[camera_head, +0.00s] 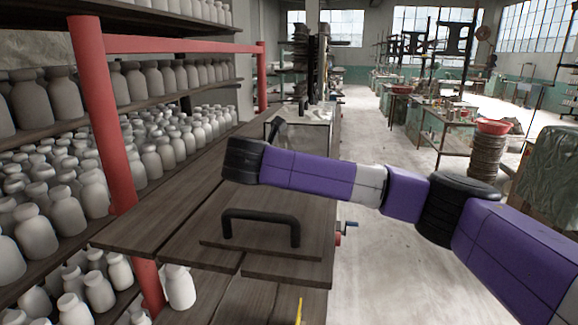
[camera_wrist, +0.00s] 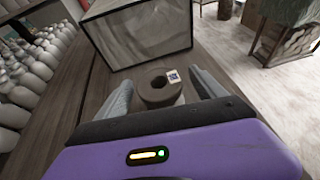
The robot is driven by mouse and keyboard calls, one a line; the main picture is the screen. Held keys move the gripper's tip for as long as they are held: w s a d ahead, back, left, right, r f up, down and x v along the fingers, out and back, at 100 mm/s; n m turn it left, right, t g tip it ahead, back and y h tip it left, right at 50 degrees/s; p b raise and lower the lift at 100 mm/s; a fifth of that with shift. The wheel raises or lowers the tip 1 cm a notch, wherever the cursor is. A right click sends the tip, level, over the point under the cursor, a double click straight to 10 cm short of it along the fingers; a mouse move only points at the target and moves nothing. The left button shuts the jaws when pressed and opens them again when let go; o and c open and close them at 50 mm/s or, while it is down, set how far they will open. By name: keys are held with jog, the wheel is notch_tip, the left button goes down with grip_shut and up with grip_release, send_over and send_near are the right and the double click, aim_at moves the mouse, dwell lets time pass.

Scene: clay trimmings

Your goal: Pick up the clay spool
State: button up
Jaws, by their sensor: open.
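The clay spool (camera_wrist: 158,90) is a grey-brown cylinder with a dark hole in its top and a small blue-and-white label at its upper right. It stands upright on the dark wooden table, low in front of a box. My gripper (camera_wrist: 160,78) is open, with one grey finger to the left of the spool and one to the right. The spool looks to lie between the fingers, with a gap at each side; I cannot tell how far down the fingers reach. In the head view my arm hides the spool and fingers.
A glass-sided box (camera_wrist: 138,32) stands just behind the spool; it also shows in the head view (camera_head: 308,133). A black handle (camera_head: 262,217) rises from a board nearer me. Shelves of pale bottles (camera_head: 38,232) with a red post (camera_head: 100,110) line the left.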

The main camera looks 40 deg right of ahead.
jog(key=shift+x, duration=1.4)
jog(key=shift+c, duration=0.3)
jog(key=c, duration=1.7)
jog(key=shift+o, duration=0.2)
